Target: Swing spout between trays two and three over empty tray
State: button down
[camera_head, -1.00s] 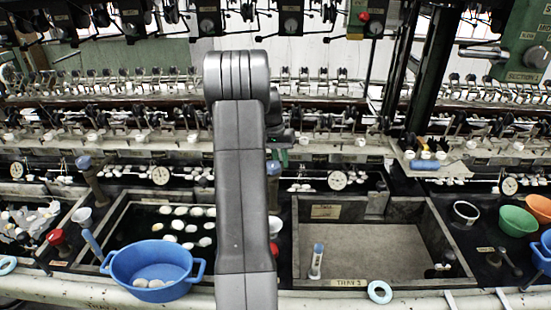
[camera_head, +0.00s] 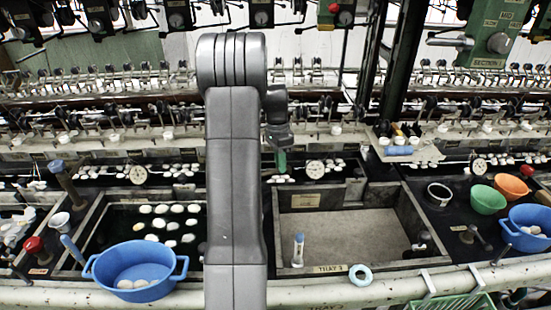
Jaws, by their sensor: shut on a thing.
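The right tray (camera_head: 345,266), labelled as a numbered tray, has a bare beige floor with no cocoons in view. The left tray (camera_head: 95,215) has dark water with several pale cocoons (camera_head: 165,223). The spout between these trays is hidden behind my arm. A similar blue-knobbed post (camera_head: 62,185) stands at the left tray's far left corner.
A blue two-handled basin (camera_head: 135,262) sits at the left tray's front edge. Green (camera_head: 488,199), orange (camera_head: 512,187) and blue (camera_head: 527,228) bowls stand at right.

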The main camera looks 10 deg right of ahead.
jog(key=shift+s+m+y, duration=0.4)
jog(key=shift+s+m, duration=1.25)
jog(key=shift+m, duration=0.35)
jog(key=c, duration=1.4)
grip_release()
jog(key=shift+s, duration=0.1)
jog(key=shift+o, duration=0.2)
jog(key=shift+r, duration=0.1)
notch_tip(320, 180, up, 13)
jog(key=w, duration=0.2)
jog(key=shift+w+d+r, duration=0.2)
jog(key=shift+w+d, duration=0.1)
jog(key=shift+w, duration=0.05)
